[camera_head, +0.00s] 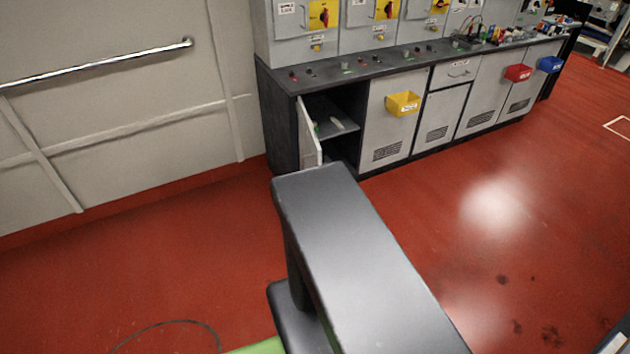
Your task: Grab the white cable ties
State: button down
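I cannot make out white cable ties for certain anywhere in the head view. An open cupboard (347,104) at the left end of a grey workbench has a shelf (338,127) inside. Small pale and green items lie on that shelf, too small to identify. Many small items (497,34) stand on the far right part of the bench, also too small to tell apart. My gripper is not in view. My own dark grey arm covers the lower middle of the picture and hides the floor behind it.
The cupboard door (309,132) stands open towards me. Yellow (403,103), red (518,73) and blue (550,65) bins hang on the bench front. A wall with a metal handrail (100,64) is on the left. The red floor (450,220) before the bench is clear.

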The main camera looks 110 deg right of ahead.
aim_at(337, 123)
jog(key=u, duration=5.2)
jog(key=i, duration=0.1)
jog(key=u, duration=3.1)
jog(key=i, duration=1)
jog(key=z, duration=0.1)
jog(key=k, duration=0.65)
jog(key=z, duration=0.55)
jog(key=i, duration=1.65)
jog(key=u, duration=0.55)
